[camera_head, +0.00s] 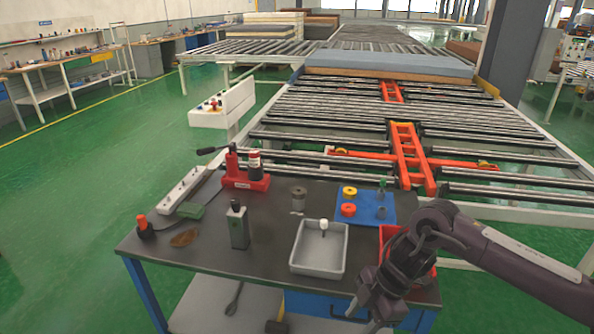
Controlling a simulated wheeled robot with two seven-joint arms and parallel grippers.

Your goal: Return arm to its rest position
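My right arm comes in from the right edge. Its gripper (372,310) hangs at the lower right, in front of the table's front edge and partly over a red bin. The fingers are dark and small here, and I cannot tell whether they are open or shut or hold anything. My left arm and gripper are not in view. A blue-topped mattress (390,66) lies flat on the roller conveyor (330,103), far back from the gripper.
The dark table (265,270) holds a grey tray (319,262), a blue board (368,217) with small parts, a red press (245,180), a grey block (238,228) and the red bin (427,278). Green floor (85,215) is clear at the left. A control box (223,106) stands beside the conveyor.

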